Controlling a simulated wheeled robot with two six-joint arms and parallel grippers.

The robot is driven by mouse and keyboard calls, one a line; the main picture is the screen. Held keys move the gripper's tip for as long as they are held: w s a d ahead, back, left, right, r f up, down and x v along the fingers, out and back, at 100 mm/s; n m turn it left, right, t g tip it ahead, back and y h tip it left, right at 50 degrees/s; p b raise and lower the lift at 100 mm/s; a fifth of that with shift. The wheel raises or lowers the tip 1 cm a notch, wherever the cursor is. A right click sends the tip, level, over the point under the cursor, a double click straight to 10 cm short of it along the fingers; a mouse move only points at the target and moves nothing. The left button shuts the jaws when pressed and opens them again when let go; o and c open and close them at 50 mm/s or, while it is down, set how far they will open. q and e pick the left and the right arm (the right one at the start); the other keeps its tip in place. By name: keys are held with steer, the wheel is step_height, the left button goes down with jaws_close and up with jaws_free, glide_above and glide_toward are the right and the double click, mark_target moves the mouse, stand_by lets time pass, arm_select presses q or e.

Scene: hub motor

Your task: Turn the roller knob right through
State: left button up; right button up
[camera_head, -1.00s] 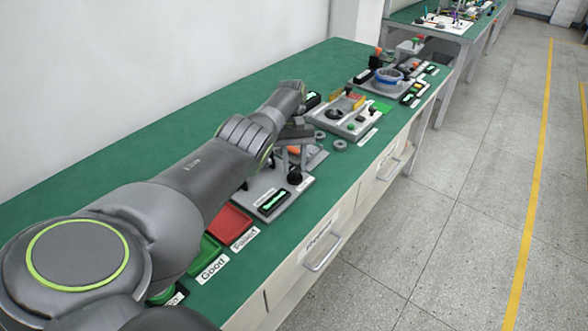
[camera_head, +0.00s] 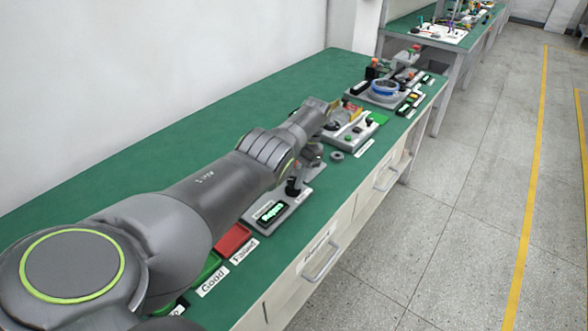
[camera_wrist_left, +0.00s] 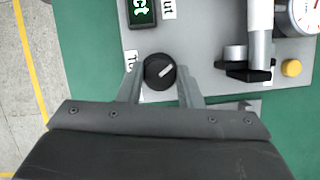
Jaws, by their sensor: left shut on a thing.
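The roller knob (camera_wrist_left: 158,72) is round and black with a pale pointer mark. In the left wrist view it stands on a grey plate, its mark slanting toward the upper right. My left gripper (camera_wrist_left: 160,86) has one finger on each side of it and is shut on it. In the head view my left arm reaches over the table from the left, and the gripper (camera_head: 308,157) is partly hidden by its own wrist. A display (camera_head: 270,211) with lit green lettering sits by the knob; its end (camera_wrist_left: 141,12) shows "ct" in the wrist view. My right gripper is out of view.
The grey plate (camera_wrist_left: 205,40) also carries a metal cylinder (camera_wrist_left: 260,40), a round gauge (camera_wrist_left: 304,14) and a yellow button (camera_wrist_left: 291,68). A red pad (camera_head: 233,239) labelled "Failed" lies nearer. Another device (camera_head: 384,90) with a blue ring stands farther along the green table (camera_head: 215,125).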

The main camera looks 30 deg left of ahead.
arm_select(q)
steer(key=m+p, duration=0.2)
steer(key=m+t+y+p, duration=0.1)
steer(key=m+p, duration=0.1)
steer(key=p, duration=0.1)
steer(key=m+y+p, duration=0.1)
steer(key=m+p, duration=0.1)
steer(key=shift+d+r, duration=0.2)
steer(key=shift+r, duration=0.15)
steer(key=shift+f+m+t+y+p, duration=0.15)
steer(key=shift+m+t+p, duration=0.15)
steer(key=shift+m+p, duration=0.55)
steer(key=shift+f+m+t+y+p, duration=0.15)
steer(key=shift+m+t+p, duration=0.15)
steer(key=shift+m+p, duration=0.55)
steer(key=o, duration=1)
steer(key=shift+s, duration=0.1)
steer(key=shift+c, duration=0.2)
steer(key=p+v, duration=0.1)
steer(key=v, duration=1.6)
steer(key=shift+d, duration=0.2)
steer(key=shift+r, duration=0.1)
